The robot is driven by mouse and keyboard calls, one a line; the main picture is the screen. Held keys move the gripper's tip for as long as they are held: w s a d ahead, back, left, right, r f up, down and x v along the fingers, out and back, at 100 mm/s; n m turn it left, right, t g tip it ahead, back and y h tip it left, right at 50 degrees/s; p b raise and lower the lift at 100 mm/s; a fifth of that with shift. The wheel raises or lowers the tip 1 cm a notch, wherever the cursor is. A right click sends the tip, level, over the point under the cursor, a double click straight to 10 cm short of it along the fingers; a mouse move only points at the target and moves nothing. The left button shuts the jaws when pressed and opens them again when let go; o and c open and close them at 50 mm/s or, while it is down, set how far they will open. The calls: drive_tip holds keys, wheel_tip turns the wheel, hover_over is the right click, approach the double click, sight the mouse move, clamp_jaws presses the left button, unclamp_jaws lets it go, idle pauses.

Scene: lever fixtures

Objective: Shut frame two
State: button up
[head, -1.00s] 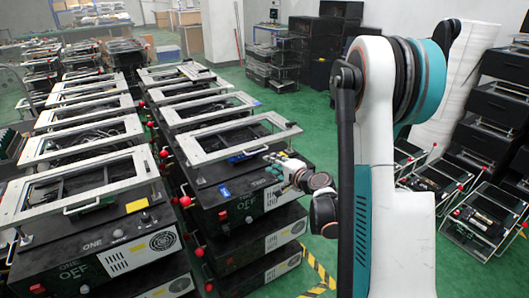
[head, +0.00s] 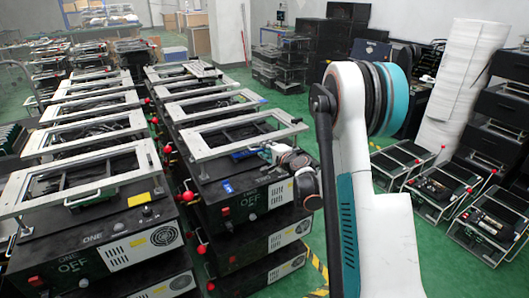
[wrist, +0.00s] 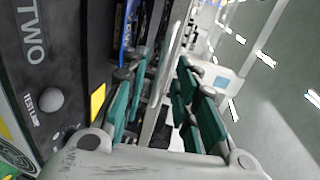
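Frame two (head: 208,150) is a pale metal rectangular frame over the black box labelled TWO (head: 246,200). It stands raised at a slant, with a gap between it and the box top. My gripper (head: 262,152) is at the front side of frame two, just below its front bar in the head view, partly hidden by my wrist. In the wrist view my gripper (wrist: 162,105) is open, with green-padded fingers apart. A thin pale bar (wrist: 160,85) of the frame runs between them; contact cannot be told. The word TWO (wrist: 30,32) shows at left.
Frame one (head: 20,190) stands raised over the box labelled ONE (head: 100,245) at left. More framed boxes stand behind, and several black units (head: 490,215) are on the green floor at right.

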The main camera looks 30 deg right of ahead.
drive_tip(key=shift+w+f, duration=0.1)
drive_tip(key=shift+w, duration=0.35)
clamp_jaws()
wheel_tip(320, 180, up, 2)
drive_tip(key=shift+r+g+p, duration=0.1)
drive_tip(key=shift+g+p, duration=0.3)
drive_tip(key=shift+p, duration=0.6)
unclamp_jaws()
drive_tip(key=v, duration=1.1)
drive_tip(key=shift+s, duration=0.4)
